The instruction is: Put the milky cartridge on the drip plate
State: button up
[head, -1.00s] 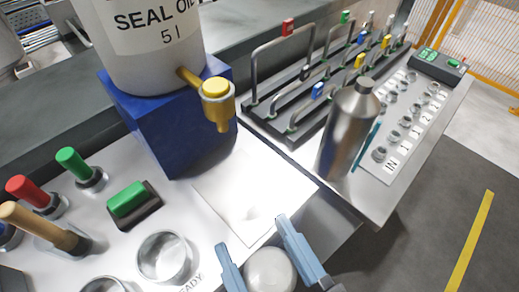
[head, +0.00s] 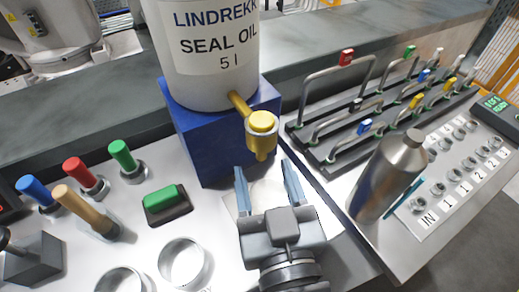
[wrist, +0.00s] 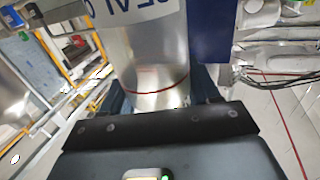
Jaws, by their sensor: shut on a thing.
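My gripper (head: 266,172) is shut on the milky cartridge (wrist: 150,75), a pale translucent cylinder with a thin reddish ring, which stands between the dark fingers in the wrist view. In the head view the cartridge is hard to make out against the pale surface between my blue fingers. The drip plate (head: 230,203), a pale flat rectangle, lies on the counter below the yellow tap (head: 261,135). My fingers are over it and partly cover it. Whether the cartridge touches the plate cannot be told.
The seal oil tank (head: 210,60) stands on a blue block (head: 200,145) just behind. A metal bottle (head: 388,178) stands to the right, near racks of handles. Several coloured pegs (head: 122,156), a green button (head: 161,198) and round cups (head: 184,262) occupy the left.

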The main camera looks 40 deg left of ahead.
aim_at(259, 156)
jog(key=p+x, duration=0.1)
jog(key=x, duration=0.3)
jog(key=shift+w+a+r, duration=0.1)
jog(key=shift+a+f+p, duration=0.1)
jog(key=shift+f+p, duration=0.15)
jog(key=shift+p, duration=0.1)
jog(key=shift+f, duration=0.2)
jog(key=shift+f+b, duration=0.2)
jog(key=shift+b, duration=0.1)
jog(key=o, duration=1.5)
jog(key=shift+c, duration=0.2)
jog(key=shift+r, duration=0.1)
